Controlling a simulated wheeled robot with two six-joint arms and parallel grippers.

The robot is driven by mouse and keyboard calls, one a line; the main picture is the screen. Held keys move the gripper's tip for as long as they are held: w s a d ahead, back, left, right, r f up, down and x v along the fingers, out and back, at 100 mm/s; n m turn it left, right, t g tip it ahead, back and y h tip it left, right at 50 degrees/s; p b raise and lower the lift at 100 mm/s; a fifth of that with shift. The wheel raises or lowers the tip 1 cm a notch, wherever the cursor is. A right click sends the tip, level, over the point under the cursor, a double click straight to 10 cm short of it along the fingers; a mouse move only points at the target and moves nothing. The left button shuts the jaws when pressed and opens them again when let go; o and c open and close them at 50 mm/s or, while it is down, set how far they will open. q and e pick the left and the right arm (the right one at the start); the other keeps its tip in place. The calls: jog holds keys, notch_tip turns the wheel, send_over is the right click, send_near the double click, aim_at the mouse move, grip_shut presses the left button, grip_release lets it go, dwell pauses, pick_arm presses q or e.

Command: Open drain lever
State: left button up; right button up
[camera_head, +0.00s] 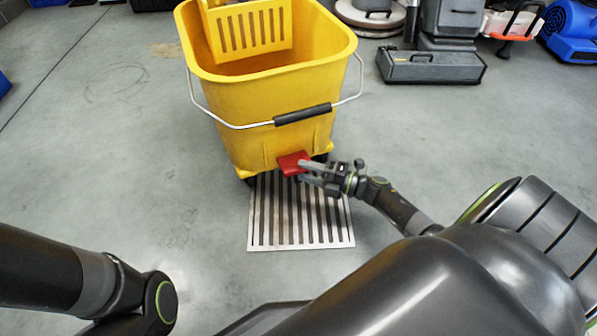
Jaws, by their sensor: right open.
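A yellow mop bucket (268,112) stands on the floor at the top middle, with a wire handle and black grip (302,115) hanging across its front. A red drain lever (291,163) sticks out low on its front side. My right gripper (305,169) is open, with its fingertips at the right edge of the red lever. I cannot tell whether the fingers touch it or lie around it. My left arm enters at the lower left, and its gripper is out of view.
A slotted metal floor drain (300,225) lies below and in front of the bucket. A grey case (430,66), a grey machine and a blue blower (572,32) stand at the back right. The grey floor to the left is clear.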

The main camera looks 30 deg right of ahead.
aim_at(295, 163)
jog(key=shift+b+x, duration=0.3)
jog(key=shift+x, duration=1.15)
jog(key=shift+c, duration=0.3)
grip_shut()
